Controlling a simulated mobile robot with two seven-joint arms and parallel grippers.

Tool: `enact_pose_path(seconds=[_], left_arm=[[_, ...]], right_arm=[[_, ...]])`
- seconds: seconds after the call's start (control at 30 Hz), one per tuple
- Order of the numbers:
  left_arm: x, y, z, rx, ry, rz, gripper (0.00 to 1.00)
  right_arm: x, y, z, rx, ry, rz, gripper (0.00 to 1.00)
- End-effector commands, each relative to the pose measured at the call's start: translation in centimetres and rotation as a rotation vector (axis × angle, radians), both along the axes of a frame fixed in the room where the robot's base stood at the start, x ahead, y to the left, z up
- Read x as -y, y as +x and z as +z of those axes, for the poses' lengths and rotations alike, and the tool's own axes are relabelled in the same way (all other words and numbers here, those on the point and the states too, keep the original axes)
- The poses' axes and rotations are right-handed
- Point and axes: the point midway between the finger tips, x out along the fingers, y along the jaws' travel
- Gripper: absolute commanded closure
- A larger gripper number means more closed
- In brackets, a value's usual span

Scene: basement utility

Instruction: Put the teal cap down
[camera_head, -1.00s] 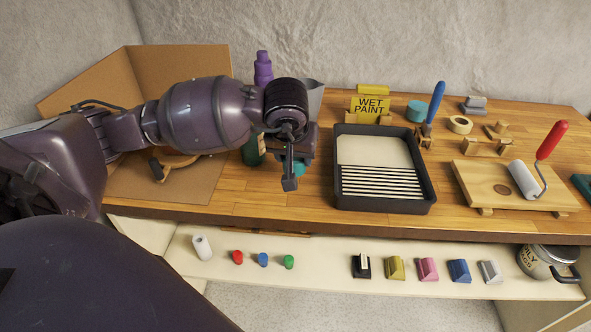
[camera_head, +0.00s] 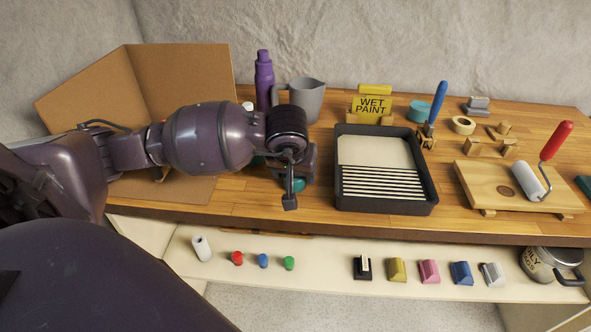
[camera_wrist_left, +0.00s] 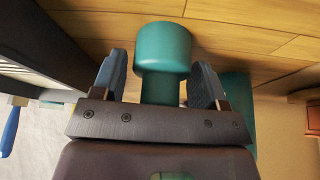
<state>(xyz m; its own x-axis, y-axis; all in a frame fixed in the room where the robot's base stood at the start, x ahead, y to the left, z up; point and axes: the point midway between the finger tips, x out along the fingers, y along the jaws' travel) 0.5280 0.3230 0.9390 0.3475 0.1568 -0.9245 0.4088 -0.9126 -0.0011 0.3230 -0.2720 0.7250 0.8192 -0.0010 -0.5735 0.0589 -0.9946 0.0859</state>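The teal cap (camera_wrist_left: 162,48) has a wide round head and a narrower stem; in the wrist view its stem lies between the fingers of my left gripper (camera_wrist_left: 160,80). Gaps show between the stem and both fingers, so the gripper looks open around it. In the head view, the teal cap (camera_head: 297,185) shows only partly behind my left gripper (camera_head: 290,198), low over the wooden worktop (camera_head: 250,206), left of the black paint tray. Whether it touches the wood is hard to tell. My right gripper is not in view.
The black paint tray (camera_head: 385,207) stands close to the right. A grey jug (camera_head: 307,100) and purple bottle (camera_head: 264,78) stand behind my arm. A green thing (camera_wrist_left: 238,105) is beside the gripper. Small coloured caps and blocks line the lower shelf (camera_head: 325,265).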

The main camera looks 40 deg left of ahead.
Motion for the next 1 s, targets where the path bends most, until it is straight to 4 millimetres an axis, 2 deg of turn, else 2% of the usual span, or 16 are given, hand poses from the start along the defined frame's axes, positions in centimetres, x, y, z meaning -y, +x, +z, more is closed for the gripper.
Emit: enact_pose_path(seconds=[0.07, 0.33, 0.47, 1.0], left_arm=[[0.0, 0.0, 0.1, 0.001, 0.000, 0.000, 0.23], [0.0, 0.0, 0.2, 0.001, -0.001, 0.001, 0.23], [0.0, 0.0, 1.0, 0.005, 0.000, -0.001, 0.23], [1.5, -3.4, 9.6, 0.006, 0.002, -0.001, 0.23]], right_arm=[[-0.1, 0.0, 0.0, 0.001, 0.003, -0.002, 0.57], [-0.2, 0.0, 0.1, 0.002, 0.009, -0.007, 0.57], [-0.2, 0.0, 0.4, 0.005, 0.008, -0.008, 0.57], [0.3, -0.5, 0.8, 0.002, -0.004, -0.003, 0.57]])
